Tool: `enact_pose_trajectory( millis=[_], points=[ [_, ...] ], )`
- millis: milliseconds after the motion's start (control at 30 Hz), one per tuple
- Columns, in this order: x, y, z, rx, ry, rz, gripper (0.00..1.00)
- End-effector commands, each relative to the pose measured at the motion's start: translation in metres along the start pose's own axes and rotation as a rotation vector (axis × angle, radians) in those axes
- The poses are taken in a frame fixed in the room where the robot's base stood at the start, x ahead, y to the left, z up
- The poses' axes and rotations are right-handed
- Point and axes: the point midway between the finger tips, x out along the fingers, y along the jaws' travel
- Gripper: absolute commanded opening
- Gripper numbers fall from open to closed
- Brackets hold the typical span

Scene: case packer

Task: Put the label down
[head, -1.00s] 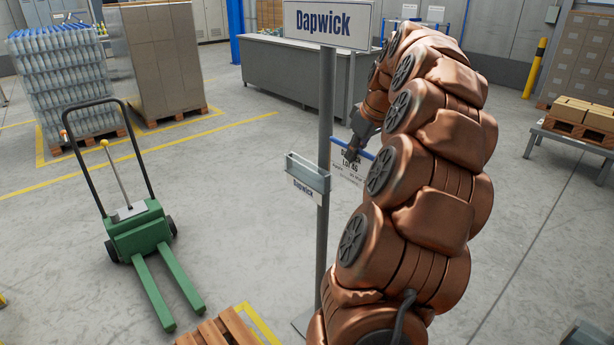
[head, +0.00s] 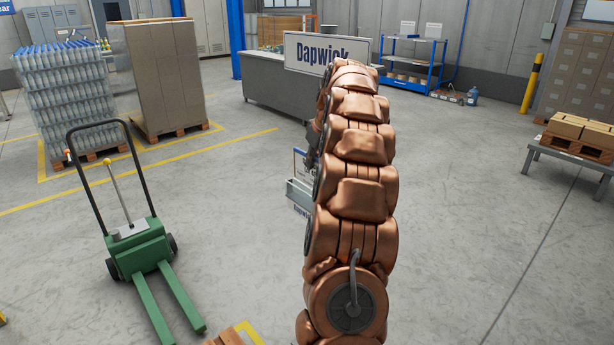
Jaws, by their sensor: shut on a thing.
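The label (head: 300,168), a white card with a blue top edge, shows only as a small strip left of my arm in the head view. My gripper (head: 308,153) is mostly hidden behind my copper arm and is shut on the label's upper part. A grey holder (head: 298,194) marked Dapwick is just below the label, partly covered by my arm. The label's lower edge is at or behind the holder's rim; I cannot tell whether it is inside. The Dapwick sign (head: 325,55) stands above, its post hidden by my arm.
A green pallet truck (head: 140,245) stands at the left. Behind it are a pallet of wrapped bottles (head: 65,95) and a tall carton stack (head: 160,75). A grey counter (head: 275,95) is at the back.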

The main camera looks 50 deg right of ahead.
Motion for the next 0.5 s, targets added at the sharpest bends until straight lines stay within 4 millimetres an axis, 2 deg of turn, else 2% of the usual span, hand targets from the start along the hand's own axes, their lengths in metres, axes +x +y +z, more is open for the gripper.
enact_pose_trajectory(
  millis=[367,500],
  points=[
    [0.009,0.0,-0.021,0.0,-0.003,-0.002,0.0],
    [0.015,0.0,-0.019,0.001,-0.002,-0.003,0.0]
  ],
)
